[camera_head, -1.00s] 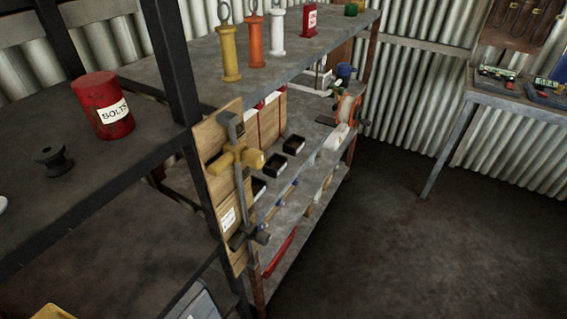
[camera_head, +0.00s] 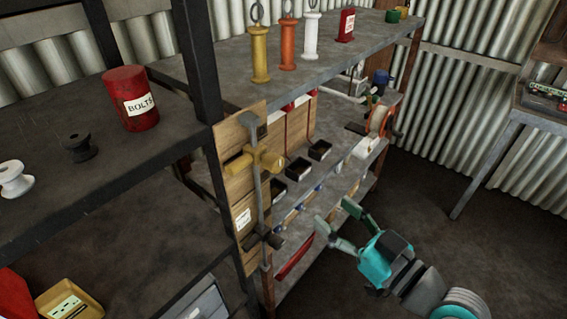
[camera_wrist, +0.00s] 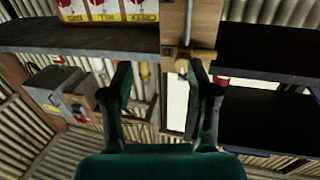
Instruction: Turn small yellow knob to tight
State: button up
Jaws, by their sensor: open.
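A yellow fitting with knob-like ends (camera_head: 240,164) is on an upright grey rod (camera_head: 258,190) against a wooden board (camera_head: 228,185) at the shelf's front corner. I cannot tell its tightness. A dark knobbed clamp (camera_head: 264,238) sits lower on the rod. My gripper (camera_head: 338,218), with green fingers, is open and empty, to the right of and lower than the yellow fitting, apart from it. In the wrist view the yellow fitting (camera_wrist: 203,55) shows beyond the right finger of my gripper (camera_wrist: 160,78), partly hidden by it.
A red bolts can (camera_head: 130,98) and dark spool (camera_head: 77,147) stand on the left shelf. Yellow, orange and white handled posts (camera_head: 288,42) stand on the top shelf. Black bins (camera_head: 300,168) sit behind the board. Floor right of the shelf (camera_head: 440,245) is open.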

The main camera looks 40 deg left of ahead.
aim_at(280, 168)
notch_tip(280, 168, up, 6)
jog(key=s+a+n+g, duration=0.1)
jog(key=a+n+g, duration=0.1)
jog(key=n+g, duration=0.15)
jog(key=shift+n+y, duration=0.25)
jog(key=shift+y, duration=0.15)
jog(key=a, duration=1.1)
jog(key=shift+w+f, duration=0.2)
jog(key=shift+w, duration=0.2)
grip_shut()
